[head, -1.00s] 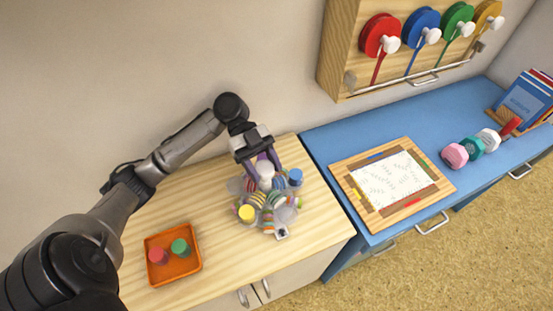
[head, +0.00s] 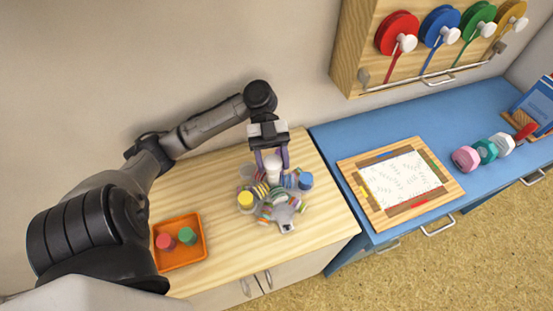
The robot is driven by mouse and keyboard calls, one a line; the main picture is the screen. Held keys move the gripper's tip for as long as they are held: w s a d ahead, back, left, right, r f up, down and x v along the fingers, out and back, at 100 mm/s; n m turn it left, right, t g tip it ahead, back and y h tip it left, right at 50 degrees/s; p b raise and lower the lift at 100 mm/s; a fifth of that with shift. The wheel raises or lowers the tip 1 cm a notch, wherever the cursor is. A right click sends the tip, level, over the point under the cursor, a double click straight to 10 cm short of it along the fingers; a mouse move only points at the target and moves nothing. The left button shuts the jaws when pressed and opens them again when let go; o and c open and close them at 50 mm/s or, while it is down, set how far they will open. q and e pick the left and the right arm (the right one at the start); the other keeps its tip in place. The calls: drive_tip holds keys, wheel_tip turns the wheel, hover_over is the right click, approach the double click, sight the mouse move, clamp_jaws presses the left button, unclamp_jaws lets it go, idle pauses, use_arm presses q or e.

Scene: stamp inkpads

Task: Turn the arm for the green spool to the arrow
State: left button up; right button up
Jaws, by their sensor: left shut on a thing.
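A carousel with several arms stands on the light wooden counter (head: 320,222), with a white knob (head: 273,172) at its centre. My left gripper (head: 272,162) points down with its purple fingers shut on the white knob. A yellow-topped piece (head: 246,200) sits at the carousel's left and a blue-topped piece (head: 305,181) at its right. Striped rolls lie between them. A grey piece (head: 287,228) juts out at the front; I cannot make out an arrow on it. I cannot tell which arm is for the green spool. My right gripper is not in view.
An orange tray (head: 203,246) at the front left holds a red and a green cylinder. A framed board (head: 356,198) and several hexagonal pieces (head: 486,150) lie on the blue counter. Ribbon spools, one green (head: 477,20), hang on the wall box. The counter's front right is clear.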

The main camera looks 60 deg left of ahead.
use_arm(q)
drive_tip(key=shift+r, duration=0.1)
idle(0.3)
drive_tip(key=o, duration=1.2)
drive_tip(key=shift+r, duration=0.4)
drive_tip(key=r+p, duration=0.1)
drive_tip(key=r, duration=0.1)
drive_tip(key=d+r, duration=0.1)
drive_tip(key=r, duration=0.1)
drive_tip(key=shift+w+d+r+p, duration=0.1)
drive_tip(key=shift+w+p, duration=0.05)
drive_tip(key=shift+p, duration=0.25)
drive_tip(key=shift+w+d+r+p, duration=0.4)
drive_tip(key=shift+d+r, duration=0.6)
drive_tip(key=shift+d, duration=0.7)
drive_tip(key=shift+w+d+r+p, duration=0.4)
drive_tip(key=shift+d+r, duration=0.55)
drive_tip(key=shift+d, duration=0.75)
drive_tip(key=shift+w+d+r+p, duration=0.4)
drive_tip(key=shift+d+r, duration=0.6)
drive_tip(key=shift+d, duration=0.7)
drive_tip(key=shift+w, duration=0.1)
drive_tip(key=shift+d, duration=0.1)
